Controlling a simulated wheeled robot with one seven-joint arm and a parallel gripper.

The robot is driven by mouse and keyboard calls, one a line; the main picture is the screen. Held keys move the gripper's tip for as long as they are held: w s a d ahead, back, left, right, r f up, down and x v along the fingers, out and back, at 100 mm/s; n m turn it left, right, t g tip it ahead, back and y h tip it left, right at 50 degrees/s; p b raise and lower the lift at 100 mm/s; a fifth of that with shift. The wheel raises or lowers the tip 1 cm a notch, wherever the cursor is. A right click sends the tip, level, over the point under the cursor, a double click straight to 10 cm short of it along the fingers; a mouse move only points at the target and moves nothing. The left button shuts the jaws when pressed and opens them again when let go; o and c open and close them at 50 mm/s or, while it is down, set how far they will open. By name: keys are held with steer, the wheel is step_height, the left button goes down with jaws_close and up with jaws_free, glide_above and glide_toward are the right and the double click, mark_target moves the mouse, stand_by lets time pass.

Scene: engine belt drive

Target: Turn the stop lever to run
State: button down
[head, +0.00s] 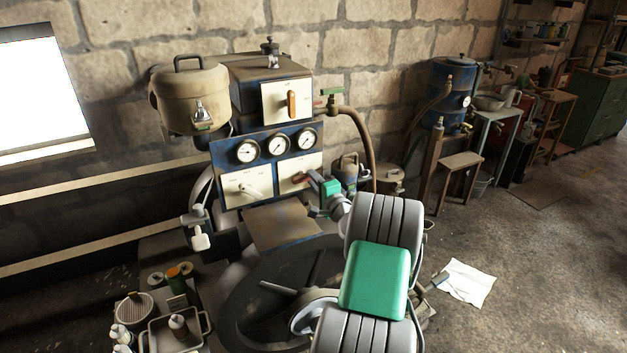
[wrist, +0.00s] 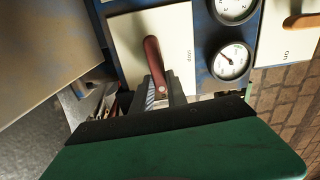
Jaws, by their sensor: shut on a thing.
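The stop lever (wrist: 152,55) is a red-brown handle on a white plate (wrist: 122,28), with small lettering at the plate's edge that I cannot read surely. In the head view the lever (head: 299,178) sits on the lower right plate of the blue engine panel, under the gauges, pointing right and slightly up or down; the exact angle is hard to tell. My gripper (wrist: 161,92) is shut on the lever's free end, with the fingers on either side of it. In the head view my gripper (head: 317,182) reaches the lever from the right, and my arm hides part of the engine.
Three round gauges (head: 277,146) sit above the plates. A second lever (head: 249,190) is on the lower left plate, and an orange handle (head: 291,104) is on the upper plate. A flywheel (head: 262,290) lies below. Open floor with a white paper (head: 467,283) is at right.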

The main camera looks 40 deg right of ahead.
steer(key=shift+f+m, duration=0.1)
steer(key=shift+m, duration=0.3)
steer(key=c, duration=1.3)
jaws_free()
steer(key=b+v, duration=0.1)
steer(key=v, duration=0.6)
steer(key=shift+s+a+b, duration=0.15)
steer(key=shift+s+b, duration=0.15)
steer(key=shift+s, duration=0.1)
